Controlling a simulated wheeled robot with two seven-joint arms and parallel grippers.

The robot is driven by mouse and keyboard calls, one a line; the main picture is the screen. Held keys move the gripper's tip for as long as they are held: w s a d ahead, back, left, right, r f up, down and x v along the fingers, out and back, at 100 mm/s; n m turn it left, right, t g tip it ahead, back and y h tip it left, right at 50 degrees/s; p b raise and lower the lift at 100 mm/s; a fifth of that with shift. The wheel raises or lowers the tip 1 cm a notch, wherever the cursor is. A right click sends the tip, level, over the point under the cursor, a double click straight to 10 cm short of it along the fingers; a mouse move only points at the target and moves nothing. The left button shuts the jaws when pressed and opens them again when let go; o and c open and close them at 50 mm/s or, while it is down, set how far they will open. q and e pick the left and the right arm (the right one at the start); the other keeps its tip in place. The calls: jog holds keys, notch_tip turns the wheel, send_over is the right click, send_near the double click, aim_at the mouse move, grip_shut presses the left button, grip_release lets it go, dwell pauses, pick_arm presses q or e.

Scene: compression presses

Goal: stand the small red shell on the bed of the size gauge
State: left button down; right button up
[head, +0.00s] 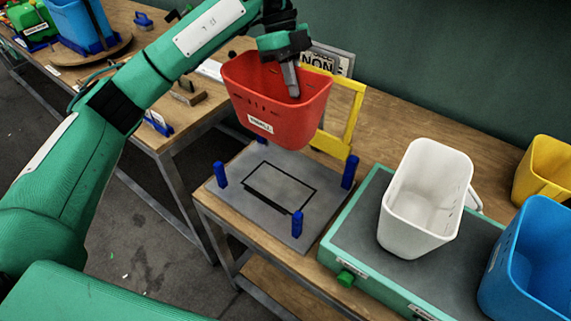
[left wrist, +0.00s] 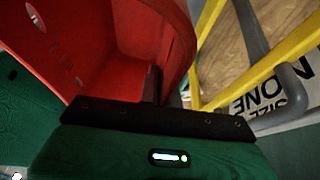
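The small red shell (head: 275,100) is an open-topped tub with a label on its front. My left gripper (head: 292,82) reaches over its rim from above, one finger inside, and is shut on its back wall. The shell hangs nearly upright above the gauge bed. In the left wrist view the shell's red wall (left wrist: 140,45) fills the upper left, against the gripper. The size gauge's bed (head: 235,205) is a grey plate with a black rectangle outline and blue corner posts. A yellow frame (head: 345,115) stands at its back. My right gripper is not in view.
A white shell (head: 420,215) stands on a green-edged grey platform (head: 365,215) right of the gauge. A blue shell (head: 530,270) and a yellow one (head: 548,165) stand further right. A sign (head: 330,60) is behind the frame. Another bench with blue and green items is at upper left.

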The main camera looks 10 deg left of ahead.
pick_arm(q)
notch_tip(320, 180, down, 18)
jog(key=p, duration=0.1)
jog(key=shift+p, duration=0.3)
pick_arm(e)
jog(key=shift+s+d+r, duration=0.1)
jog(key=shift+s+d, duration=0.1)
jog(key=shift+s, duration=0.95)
pick_arm(q)
jog(key=shift+f, duration=0.1)
jog(key=shift+f, duration=0.5)
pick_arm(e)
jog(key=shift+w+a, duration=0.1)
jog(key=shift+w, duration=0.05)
pick_arm(q)
jog(key=c, duration=1.6)
grip_release()
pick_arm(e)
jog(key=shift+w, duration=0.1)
